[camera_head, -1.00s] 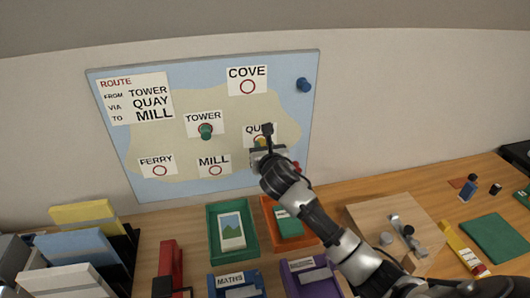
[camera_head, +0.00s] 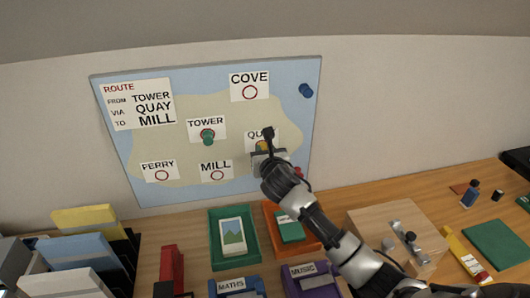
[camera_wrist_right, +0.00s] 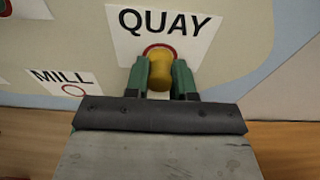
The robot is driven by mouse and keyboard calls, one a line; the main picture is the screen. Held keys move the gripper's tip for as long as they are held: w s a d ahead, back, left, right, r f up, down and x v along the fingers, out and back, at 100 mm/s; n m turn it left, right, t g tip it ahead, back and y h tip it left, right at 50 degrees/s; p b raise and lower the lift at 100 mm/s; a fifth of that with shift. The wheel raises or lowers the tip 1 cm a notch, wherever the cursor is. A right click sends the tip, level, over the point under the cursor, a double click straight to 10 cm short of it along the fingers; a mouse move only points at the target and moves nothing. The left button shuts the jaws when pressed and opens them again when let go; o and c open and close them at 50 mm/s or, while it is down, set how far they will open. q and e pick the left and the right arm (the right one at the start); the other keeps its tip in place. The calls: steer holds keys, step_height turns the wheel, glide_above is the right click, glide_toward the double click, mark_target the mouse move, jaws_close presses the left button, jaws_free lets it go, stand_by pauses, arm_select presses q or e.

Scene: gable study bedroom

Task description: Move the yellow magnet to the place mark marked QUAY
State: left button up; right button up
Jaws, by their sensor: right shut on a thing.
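The yellow magnet (camera_wrist_right: 160,72) is between the green fingers of my right gripper (camera_wrist_right: 160,78), which is shut on it. In the right wrist view the magnet covers the lower part of the red ring on the QUAY label (camera_wrist_right: 190,32). Whether it touches the board I cannot tell. In the head view my right gripper (camera_head: 264,150) reaches up to the map board (camera_head: 285,180) and hides most of the QUAY place, with a bit of yellow showing. My left gripper is not in view.
A green magnet (camera_head: 208,137) is on TOWER. A blue magnet (camera_head: 306,90) is at the board's upper right, and a red one (camera_head: 298,171) shows beside my right gripper. Trays, folders and a wooden box (camera_head: 375,225) fill the desk below.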

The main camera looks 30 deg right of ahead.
steer(key=shift+w, duration=0.1)
stand_by(0.3)
steer(key=o, duration=0.8)
steer(key=p+v, duration=0.1)
steer(key=v, duration=0.1)
steer(key=p+v, duration=0.2)
steer(key=f+p+v, duration=0.1)
steer(key=v, duration=0.2)
stand_by(0.3)
stand_by(0.5)
